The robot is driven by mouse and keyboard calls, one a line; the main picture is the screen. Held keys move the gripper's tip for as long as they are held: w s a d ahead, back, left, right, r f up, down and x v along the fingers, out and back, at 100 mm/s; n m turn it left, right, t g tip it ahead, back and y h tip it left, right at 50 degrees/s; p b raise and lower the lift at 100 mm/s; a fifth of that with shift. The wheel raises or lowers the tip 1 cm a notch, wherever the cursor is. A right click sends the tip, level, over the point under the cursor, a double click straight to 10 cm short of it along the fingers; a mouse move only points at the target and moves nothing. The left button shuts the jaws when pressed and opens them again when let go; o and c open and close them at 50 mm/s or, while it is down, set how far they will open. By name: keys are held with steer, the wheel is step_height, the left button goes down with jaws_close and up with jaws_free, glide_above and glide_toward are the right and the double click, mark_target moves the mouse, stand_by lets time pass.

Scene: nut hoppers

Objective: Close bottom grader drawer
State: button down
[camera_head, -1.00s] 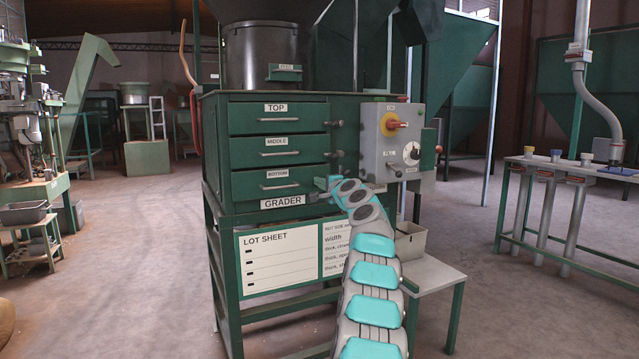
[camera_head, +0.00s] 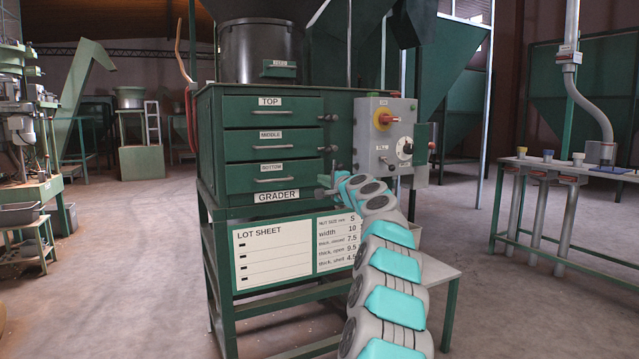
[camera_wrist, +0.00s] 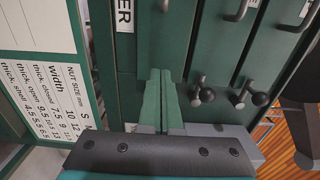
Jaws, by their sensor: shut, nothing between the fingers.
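The grader is a green cabinet with three stacked drawers labelled TOP, MIDDLE and BOTTOM. The bottom drawer (camera_head: 245,181) has a grey bar handle, and its front looks about level with the middle drawer (camera_head: 245,150) and top drawer (camera_head: 245,113). I cannot tell whether a small gap is left. My gripper (camera_head: 322,191) is at the lower right corner of the bottom drawer. In the wrist view my gripper (camera_wrist: 160,72) is shut and empty, its fingertips in front of the bottom drawer (camera_wrist: 170,38). I cannot tell whether they touch it.
Black ball knobs (camera_wrist: 207,95) stick out beside the drawers, near my fingers. A grey control box (camera_head: 372,150) with a red and yellow switch is at the right. A lot sheet (camera_head: 270,262) hangs below. Open floor (camera_head: 120,240) lies to the left.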

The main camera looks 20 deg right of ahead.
steer(key=s+b, duration=0.1)
steer(key=s, duration=0.5)
steer(key=shift+s, duration=0.4)
